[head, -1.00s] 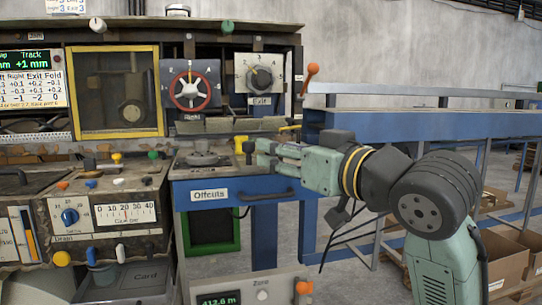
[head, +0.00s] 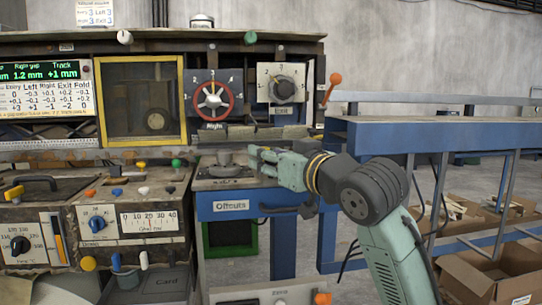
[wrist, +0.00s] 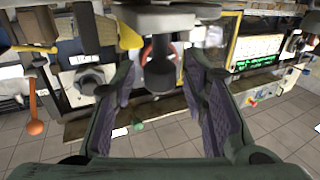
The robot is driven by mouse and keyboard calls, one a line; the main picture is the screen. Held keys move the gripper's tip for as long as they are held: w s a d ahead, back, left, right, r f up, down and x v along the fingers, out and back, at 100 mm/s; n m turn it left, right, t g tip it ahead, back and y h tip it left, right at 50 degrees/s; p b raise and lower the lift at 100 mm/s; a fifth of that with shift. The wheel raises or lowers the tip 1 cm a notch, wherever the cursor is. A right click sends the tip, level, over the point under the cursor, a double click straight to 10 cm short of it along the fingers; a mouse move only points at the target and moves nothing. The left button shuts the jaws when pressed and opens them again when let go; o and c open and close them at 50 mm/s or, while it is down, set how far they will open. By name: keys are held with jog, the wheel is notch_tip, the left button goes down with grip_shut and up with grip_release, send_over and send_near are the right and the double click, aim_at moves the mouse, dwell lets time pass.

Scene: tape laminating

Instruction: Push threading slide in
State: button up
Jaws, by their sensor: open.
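No part in view is labelled as the threading slide, and I cannot tell for sure which one it is. My gripper (head: 262,162) is level, pointing left, over the right part of the small ledge above the Offcuts drawer (head: 232,206). In the wrist view my gripper (wrist: 160,62) shows its two purple-padded fingers spread apart. A grey rounded knob-like part (wrist: 159,78) shows between them, and I cannot tell whether they touch it. A low round grey part (head: 225,166) sits on the ledge left of the fingertips. A yellow part (wrist: 128,37) shows beside the left finger.
The red-rimmed Right dial (head: 213,100) and the Exit dial (head: 283,89) stand behind the ledge. An orange-knobbed lever (head: 334,80) rises right of them. A blue rail frame (head: 440,138) fills the right side. Cardboard boxes (head: 500,275) stand on the floor.

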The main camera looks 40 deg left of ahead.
jog(key=shift+c, duration=0.4)
grip_shut()
dwell(0.4)
